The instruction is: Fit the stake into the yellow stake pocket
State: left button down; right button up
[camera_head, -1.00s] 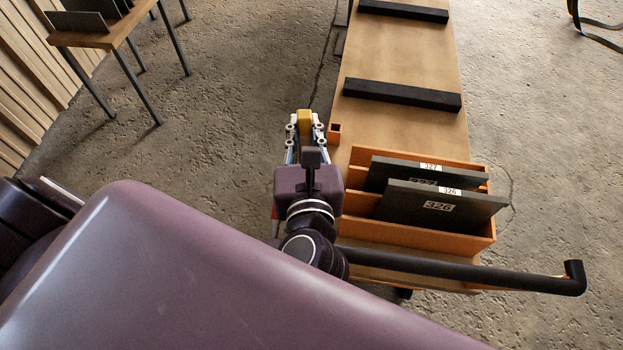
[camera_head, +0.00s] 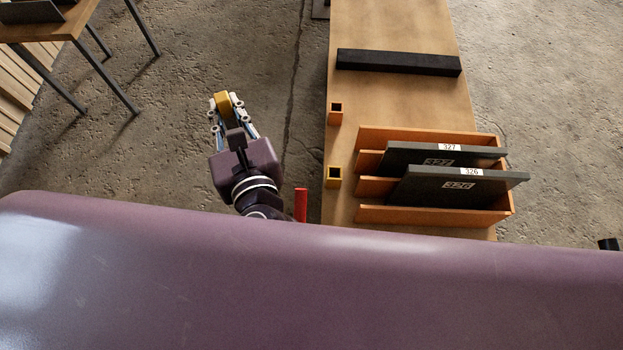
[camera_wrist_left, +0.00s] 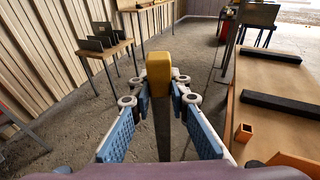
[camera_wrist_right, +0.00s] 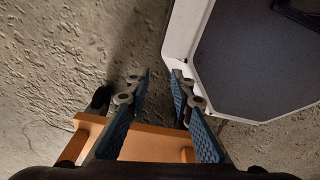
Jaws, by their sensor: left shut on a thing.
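The stake has a yellow top (camera_head: 224,104) and a dark shaft (camera_wrist_left: 162,125). My left gripper (camera_head: 224,108) is shut on it, and its yellow top (camera_wrist_left: 159,68) stands between the fingertips in the left wrist view. The yellow stake pocket (camera_head: 333,177) is a small square open socket at the left edge of the wooden cart bed (camera_head: 395,105). My left gripper is left of the cart, over the floor, apart from the pocket. The stake's lower end is hidden in the head view. My right gripper (camera_wrist_right: 159,76) is open and empty, seen only in its wrist view.
An orange pocket (camera_head: 335,114) is farther along the same edge. A red post (camera_head: 300,204) stands beside the cart near the yellow pocket. An orange rack (camera_head: 508,200) holds dark panels marked 326 and 327. A black bar (camera_head: 398,62) crosses the bed. A table (camera_head: 65,27) stands far left.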

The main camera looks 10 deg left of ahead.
aim_at(334, 183)
jog(key=j+u, duration=0.8)
jog(key=i+j+u, duration=0.4)
jog(key=i+j, duration=0.2)
jog(key=i, duration=0.15)
jog(key=i+z, duration=0.3)
jog(key=i+j+z, duration=0.1)
jog(key=i+z, duration=0.4)
jog(key=z, duration=0.25)
jog(key=i+z, duration=0.15)
jog(key=z, duration=0.2)
jog(key=i+z, duration=0.2)
jog(key=z, duration=0.2)
jog(key=i+j+z, duration=0.1)
jog(key=z, duration=0.25)
jog(key=i+j+z, duration=0.1)
jog(key=z, duration=0.3)
jog(key=i+j+z, duration=0.1)
jog(key=z, duration=0.3)
jog(key=i+j+z, duration=0.1)
jog(key=z, duration=0.25)
jog(key=j+z, duration=0.2)
jog(key=z, duration=0.2)
jog(key=i+j+z, duration=0.1)
jog(key=z, duration=0.3)
jog(key=i+j+z, duration=0.1)
jog(key=z, duration=0.3)
jog(key=j+z, duration=0.4)
jog(key=i+j+z, duration=0.1)
jog(key=z, duration=0.3)
